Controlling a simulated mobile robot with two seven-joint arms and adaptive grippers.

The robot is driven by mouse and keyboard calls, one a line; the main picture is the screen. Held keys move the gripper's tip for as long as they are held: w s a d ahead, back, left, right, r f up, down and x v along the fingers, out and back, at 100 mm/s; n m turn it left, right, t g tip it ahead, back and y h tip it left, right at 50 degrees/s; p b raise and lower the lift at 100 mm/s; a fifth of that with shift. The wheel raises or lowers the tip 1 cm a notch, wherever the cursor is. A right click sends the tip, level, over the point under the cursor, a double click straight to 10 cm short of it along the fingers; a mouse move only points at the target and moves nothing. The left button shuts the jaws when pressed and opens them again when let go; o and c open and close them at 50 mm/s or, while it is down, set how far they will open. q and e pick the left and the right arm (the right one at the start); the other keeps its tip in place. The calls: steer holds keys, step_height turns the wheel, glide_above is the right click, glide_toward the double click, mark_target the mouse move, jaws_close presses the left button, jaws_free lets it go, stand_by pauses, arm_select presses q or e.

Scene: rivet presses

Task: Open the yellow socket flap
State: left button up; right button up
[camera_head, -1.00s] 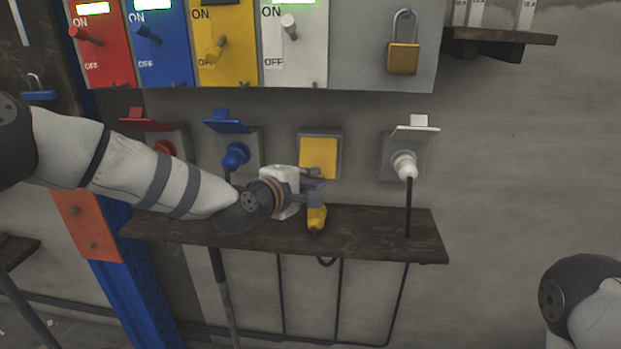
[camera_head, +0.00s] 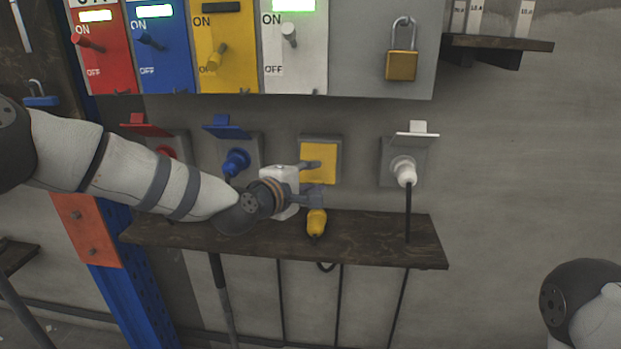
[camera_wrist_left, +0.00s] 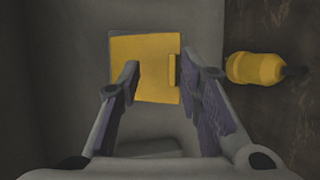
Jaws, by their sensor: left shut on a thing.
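The yellow socket flap (camera_head: 319,158) is a flat square plate over its grey wall socket, and it looks closed. It also shows in the left wrist view (camera_wrist_left: 150,85), with a small raised tab at its right edge. My left gripper (camera_head: 313,178) is at the lower part of the flap. In the left wrist view its two fingers (camera_wrist_left: 158,68) stand apart, one in front of the flap and one beside the tab, shut on the flap. The exact contact is hard to see. My right gripper is not in view; only part of my right arm shows at lower right.
A yellow plug (camera_head: 316,222) is at the wooden shelf (camera_head: 380,236), just below my left gripper. Red (camera_head: 147,130), blue (camera_head: 226,131) and white (camera_head: 411,134) flaps are raised above their plugged sockets. A switch panel (camera_head: 365,30) with a padlock is above. Bare wall lies right.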

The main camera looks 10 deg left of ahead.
arm_select(q)
steer(key=shift+r, duration=0.2)
steer(key=v, duration=1.2)
steer(key=shift+f, duration=0.2)
